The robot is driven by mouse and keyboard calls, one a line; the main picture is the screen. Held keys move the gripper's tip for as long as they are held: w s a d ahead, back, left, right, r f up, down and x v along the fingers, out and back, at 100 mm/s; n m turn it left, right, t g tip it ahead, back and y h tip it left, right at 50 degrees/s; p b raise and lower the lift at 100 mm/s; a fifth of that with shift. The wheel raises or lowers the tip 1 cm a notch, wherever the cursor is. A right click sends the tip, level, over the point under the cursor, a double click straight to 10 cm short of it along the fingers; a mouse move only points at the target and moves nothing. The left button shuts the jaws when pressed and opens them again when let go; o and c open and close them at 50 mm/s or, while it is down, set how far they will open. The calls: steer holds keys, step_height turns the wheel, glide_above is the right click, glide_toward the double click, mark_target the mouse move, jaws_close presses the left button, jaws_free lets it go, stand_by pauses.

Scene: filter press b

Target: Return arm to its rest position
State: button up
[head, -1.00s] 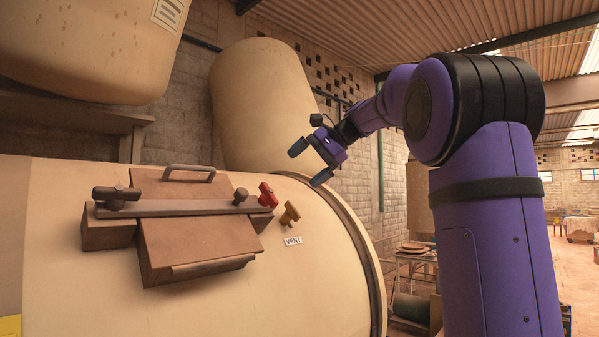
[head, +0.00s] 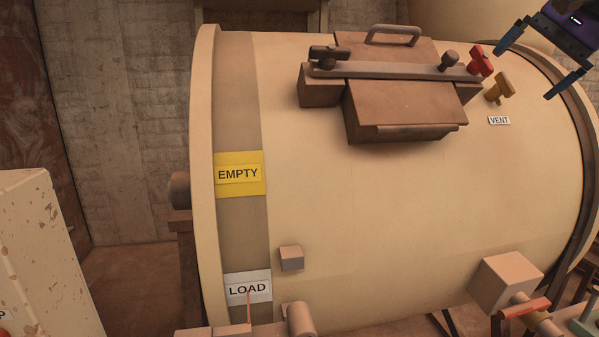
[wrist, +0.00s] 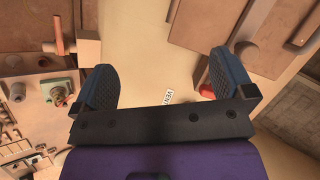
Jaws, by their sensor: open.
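My gripper (head: 529,58) is at the top right of the head view, with its blue fingers spread wide and nothing between them. It is in front of the right part of a large cream drum (head: 400,215), to the right of the red handle (head: 480,61) and the yellow-brown vent handle (head: 499,87). In the wrist view my gripper (wrist: 155,85) is also open and empty, with the drum wall and a VENT label (wrist: 168,97) beyond it. Most of my arm is outside the head view.
A brown hatch (head: 405,105) with a clamp bar (head: 395,70) sits on the drum. EMPTY (head: 238,174) and LOAD (head: 247,289) labels are on its left band. A block with a red-handled valve (head: 526,309) is at lower right. A speckled cabinet (head: 45,255) stands at left.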

steer(key=s+a+f+n+h, duration=0.2)
steer(key=s+a+f+n, duration=0.1)
steer(key=s+f, duration=0.6)
steer(key=s+a+f+n+h, duration=0.2)
steer(key=s+a+f+n, duration=0.2)
steer(key=s+f, duration=0.5)
step_height(320, 180, down, 2)
steer(key=shift+s+f+n+g+h, duration=0.2)
steer(key=shift+s+n+g+h, duration=0.15)
steer(key=shift+n, duration=0.75)
